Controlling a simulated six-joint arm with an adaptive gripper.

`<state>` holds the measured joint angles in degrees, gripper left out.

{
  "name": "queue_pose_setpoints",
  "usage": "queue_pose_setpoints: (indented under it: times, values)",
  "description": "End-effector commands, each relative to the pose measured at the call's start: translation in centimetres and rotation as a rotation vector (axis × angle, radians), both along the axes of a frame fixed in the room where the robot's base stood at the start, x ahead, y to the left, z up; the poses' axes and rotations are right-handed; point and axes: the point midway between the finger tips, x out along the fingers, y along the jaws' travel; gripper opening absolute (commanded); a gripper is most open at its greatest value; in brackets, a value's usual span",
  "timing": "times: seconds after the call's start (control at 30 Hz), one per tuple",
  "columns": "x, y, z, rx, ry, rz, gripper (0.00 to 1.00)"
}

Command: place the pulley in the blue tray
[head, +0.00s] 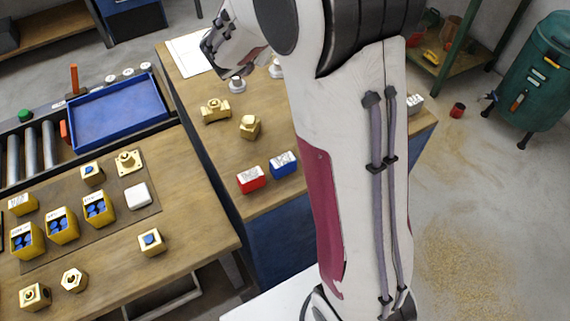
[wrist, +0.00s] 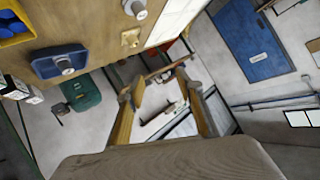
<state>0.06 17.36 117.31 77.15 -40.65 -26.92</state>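A large empty blue tray (head: 117,112) sits at the left in the head view. The wrist view shows a smaller blue dish-like tray (wrist: 45,66) with a round grey part (wrist: 65,66) that appears to rest in it; my arm seems to hide this tray in the head view. Another grey stepped round part (wrist: 135,8), pulley-like, stands on the wooden table. In the head view two such grey parts, one in front (head: 237,85) and one partly hidden (head: 276,69), stand near my arm. I cannot tell which is the pulley. My gripper (wrist: 162,83) is open and empty, raised above table level.
Brass parts (head: 215,110) and a red block (head: 251,179) and blue block (head: 284,164) stand on the middle table. The left bench holds yellow bins (head: 62,226) and more brass parts. A green tank (head: 535,72) stands on the floor at right.

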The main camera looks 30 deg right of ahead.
Motion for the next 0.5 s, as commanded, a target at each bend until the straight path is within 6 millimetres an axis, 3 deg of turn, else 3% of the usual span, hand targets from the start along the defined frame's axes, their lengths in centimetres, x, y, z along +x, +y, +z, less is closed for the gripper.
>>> queue_pose_setpoints:
  times: [0.23, 0.5]
  values:
    - [0.2, 5.9, 4.8, 0.054, -0.054, 0.270, 0.36]
    - [-2.7, 12.3, 8.2, 0.088, -0.037, 0.542, 0.36]
